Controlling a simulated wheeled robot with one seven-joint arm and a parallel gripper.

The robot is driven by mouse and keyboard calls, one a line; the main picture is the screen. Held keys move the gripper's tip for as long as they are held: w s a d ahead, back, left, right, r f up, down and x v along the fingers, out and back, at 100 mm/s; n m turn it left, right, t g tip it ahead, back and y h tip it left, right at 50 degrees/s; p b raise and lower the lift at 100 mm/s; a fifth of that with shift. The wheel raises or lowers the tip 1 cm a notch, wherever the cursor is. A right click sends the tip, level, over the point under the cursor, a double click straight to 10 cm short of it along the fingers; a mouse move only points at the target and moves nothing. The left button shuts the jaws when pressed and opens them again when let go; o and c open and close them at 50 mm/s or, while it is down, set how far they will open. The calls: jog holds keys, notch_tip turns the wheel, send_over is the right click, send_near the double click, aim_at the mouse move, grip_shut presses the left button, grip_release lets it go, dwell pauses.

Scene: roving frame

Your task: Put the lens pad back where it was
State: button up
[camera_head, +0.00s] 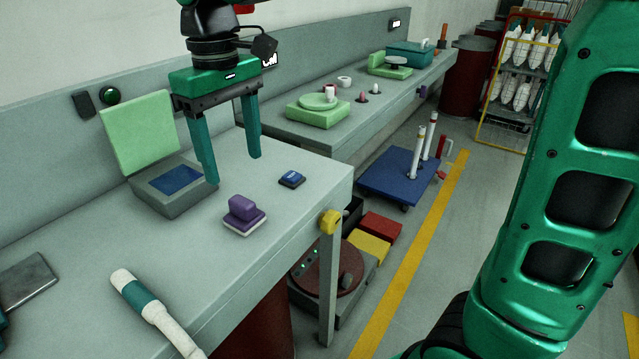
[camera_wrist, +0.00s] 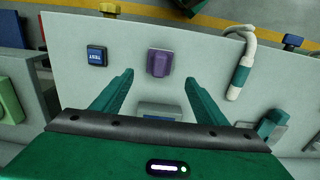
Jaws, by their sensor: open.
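No label shows which thing is the lens pad; a purple block on a white base (camera_head: 244,216) may be it. It stands on the near grey bench and shows in the wrist view (camera_wrist: 159,63). A small dark-blue item (camera_head: 292,179) lies behind it to the right; in the wrist view it reads TEST (camera_wrist: 96,55). A grey box (camera_head: 173,190) with a blue panel and raised green lid (camera_head: 140,130) stands at left. My gripper (camera_head: 235,169) is open and empty above the bench, between box and blue item; its fingers also show in the wrist view (camera_wrist: 160,78).
A second bench (camera_head: 375,120) holds green stands and cups. A blue trolley (camera_head: 398,176) stands on the floor. Bare bench surrounds the purple block.

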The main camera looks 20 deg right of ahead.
jog(key=s+d+f+m, duration=0.2)
jog(key=d, duration=0.6)
jog(key=s+d+f+m, duration=0.2)
jog(key=d+m, duration=0.1)
jog(key=d, duration=0.5)
jog(key=s+d+f+m, duration=0.2)
jog(key=d+f, duration=0.1)
jog(key=d, duration=0.6)
jog(key=s+d+f+m, duration=0.3)
jog(key=s+d+f, duration=0.1)
jog(key=s, duration=0.3)
jog(key=s+d+f+m, duration=0.3)
jog(key=s+d, duration=0.3)
jog(key=s, duration=0.2)
jog(key=shift+f, duration=0.4)
jog(key=shift+w, duration=0.1)
jog(key=shift+w+f, duration=0.2)
jog(key=shift+w, duration=0.45)
